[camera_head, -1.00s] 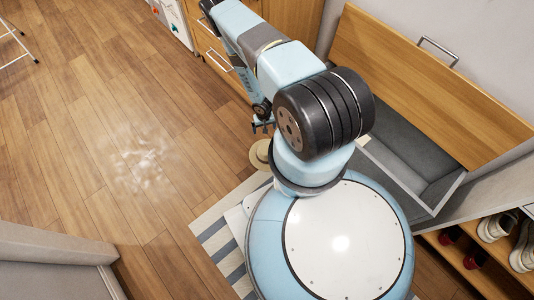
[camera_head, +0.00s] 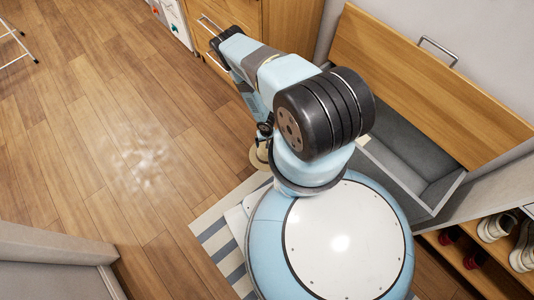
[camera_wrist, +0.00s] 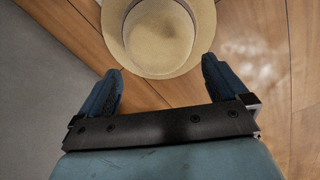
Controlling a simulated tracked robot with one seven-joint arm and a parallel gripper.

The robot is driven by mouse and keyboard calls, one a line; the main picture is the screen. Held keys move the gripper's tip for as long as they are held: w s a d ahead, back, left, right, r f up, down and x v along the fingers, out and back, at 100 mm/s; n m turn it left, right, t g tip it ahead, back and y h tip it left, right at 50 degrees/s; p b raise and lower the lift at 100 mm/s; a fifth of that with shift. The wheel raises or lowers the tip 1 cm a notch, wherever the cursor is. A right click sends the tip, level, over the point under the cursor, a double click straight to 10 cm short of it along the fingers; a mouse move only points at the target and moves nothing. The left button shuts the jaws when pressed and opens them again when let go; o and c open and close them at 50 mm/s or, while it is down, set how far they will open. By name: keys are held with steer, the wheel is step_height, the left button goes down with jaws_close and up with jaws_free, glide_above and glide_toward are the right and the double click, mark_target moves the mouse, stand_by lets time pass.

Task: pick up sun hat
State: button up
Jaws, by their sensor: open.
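The sun hat (camera_wrist: 158,36) is straw-coloured with a rounded crown and a wide brim. In the wrist view it lies on the wooden floor at the top middle, cut off by the picture's edge. My gripper (camera_wrist: 160,88) is open, with its two fingers apart. The near brim lies just ahead of the fingers and between their lines in the picture; I see no contact. In the head view only part of the hat's brim (camera_head: 259,155) shows beside my arm, which hides the rest.
A bench with a raised wooden lid (camera_head: 430,80) and an open grey compartment (camera_head: 408,145) stands at the right. A shoe rack (camera_head: 465,262) is at lower right. Wooden drawers (camera_head: 233,30) stand at the back. A striped rug (camera_head: 222,238) lies by my base.

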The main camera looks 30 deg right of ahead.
mark_target(267, 152)
steer(key=shift+s+f, duration=0.15)
steer(key=shift+f, duration=1.15)
steer(key=shift+s+f, duration=0.1)
steer(key=shift+f, duration=1.2)
steer(key=c, duration=1)
